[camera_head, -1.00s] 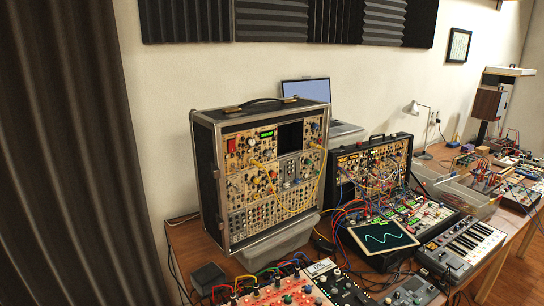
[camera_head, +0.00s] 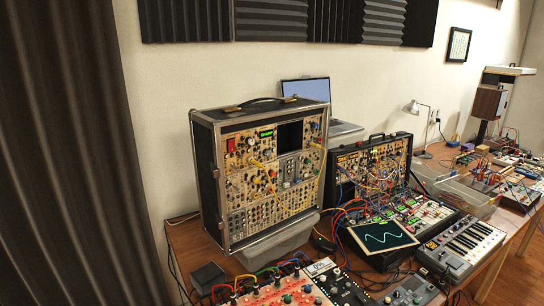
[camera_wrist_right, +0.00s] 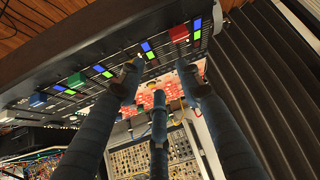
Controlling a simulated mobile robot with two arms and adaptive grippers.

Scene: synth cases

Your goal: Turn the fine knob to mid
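The fine knob cannot be told apart from the many small knobs at this size. The large modular synth case (camera_head: 262,170) stands upright on the table in the head view, its front full of knobs, jacks and yellow cables. A smaller cabled synth case (camera_head: 368,170) stands to its right. A red panel with knobs (camera_head: 275,293) lies at the bottom edge. My right gripper (camera_wrist_right: 160,82) shows in the right wrist view with its dark fingers spread and nothing seen between them. Beyond the fingers are a red panel and the modular panels (camera_wrist_right: 150,155). Neither gripper shows in the head view.
A dark scope screen (camera_head: 384,236) and a keyboard (camera_head: 461,248) stand at the right front. A small dark box (camera_head: 208,278) sits at the left front. In the right wrist view, a dark fader panel (camera_wrist_right: 100,68) with coloured caps crosses close to the fingers.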

